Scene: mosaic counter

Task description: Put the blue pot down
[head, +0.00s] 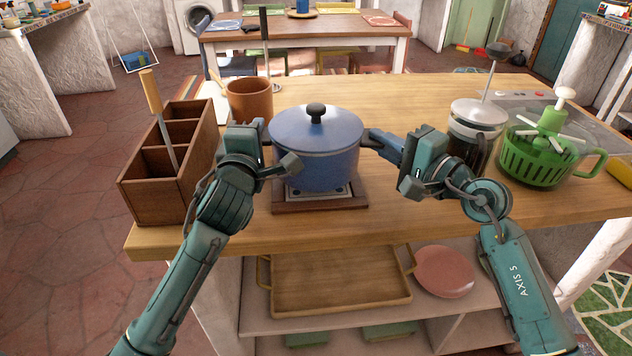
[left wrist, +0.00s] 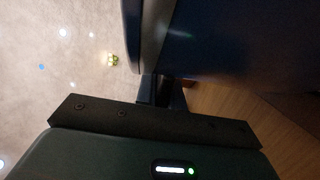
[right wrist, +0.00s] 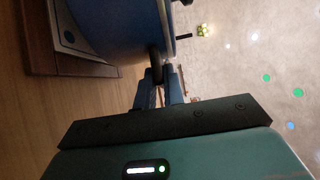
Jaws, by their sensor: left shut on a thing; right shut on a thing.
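The blue pot (head: 318,150), with its lid and black knob on, is upright over a wooden trivet with a tiled top (head: 320,205). I cannot tell whether the pot's base touches the trivet or hangs just above it. My left gripper (head: 268,138) is shut on the pot's left handle, which is mostly hidden by the gripper. My right gripper (head: 376,142) is shut on the right handle. The pot's dark side fills the top of the left wrist view (left wrist: 230,40). The right wrist view shows the pot (right wrist: 115,25) and the trivet's edge (right wrist: 45,35).
A wooden caddy (head: 150,190) and a brown cup (head: 250,100) stand left of the pot. A French press (head: 478,115) and a green salad spinner (head: 545,150) stand to the right. A tray (head: 340,282) and pink plate (head: 444,272) lie on the shelf below.

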